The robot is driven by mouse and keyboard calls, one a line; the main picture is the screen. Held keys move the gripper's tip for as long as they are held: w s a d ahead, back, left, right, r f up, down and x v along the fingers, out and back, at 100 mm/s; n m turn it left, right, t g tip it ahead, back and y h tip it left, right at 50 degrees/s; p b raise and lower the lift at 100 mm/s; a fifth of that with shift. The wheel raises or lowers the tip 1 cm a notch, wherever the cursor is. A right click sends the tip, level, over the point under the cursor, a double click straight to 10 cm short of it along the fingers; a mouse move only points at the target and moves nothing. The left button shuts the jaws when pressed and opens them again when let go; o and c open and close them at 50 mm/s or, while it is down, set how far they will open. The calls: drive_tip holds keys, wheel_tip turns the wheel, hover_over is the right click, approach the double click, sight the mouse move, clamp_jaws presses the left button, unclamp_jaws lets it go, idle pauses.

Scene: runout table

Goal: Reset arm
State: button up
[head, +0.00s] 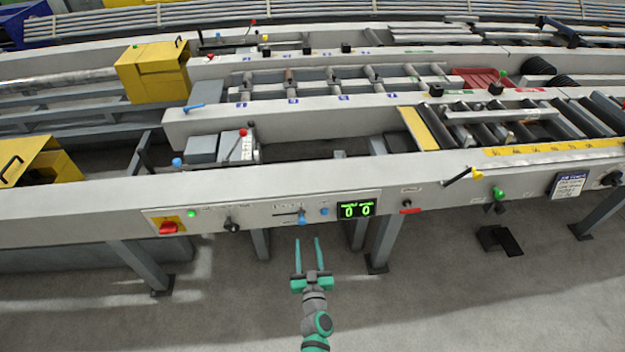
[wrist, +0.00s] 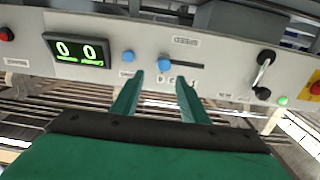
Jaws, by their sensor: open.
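My gripper (head: 308,258) has two thin green fingers, open and apart with nothing between them. In the head view it is below the front panel of the runout table (head: 90,212), with its fingers pointing up toward the panel. In the wrist view my gripper (wrist: 160,85) points at the panel, near a blue slider knob (wrist: 164,65) and a round blue button (wrist: 128,56). The slider knob (head: 302,218) and button (head: 324,211) also show in the head view. No touch is visible.
Table legs (head: 385,243) stand on both sides of my gripper. A black pedal (head: 500,240) lies on the floor at right.

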drive_tip(key=shift+s, duration=0.1)
drive_tip(key=s+d+r+m+h, duration=0.1)
drive_tip(key=s+r+m+h, duration=0.1)
drive_tip(key=s, duration=2.3)
drive_tip(key=s+d+r+g, duration=0.1)
drive_tip(key=s+d+r, duration=0.1)
drive_tip(key=s+r, duration=0.5)
drive_tip(key=s+d+r+g+h, duration=0.1)
drive_tip(key=s+d+r, duration=0.1)
drive_tip(key=s+r, duration=0.5)
drive_tip(key=s, duration=0.3)
drive_tip(key=shift+s, duration=0.35)
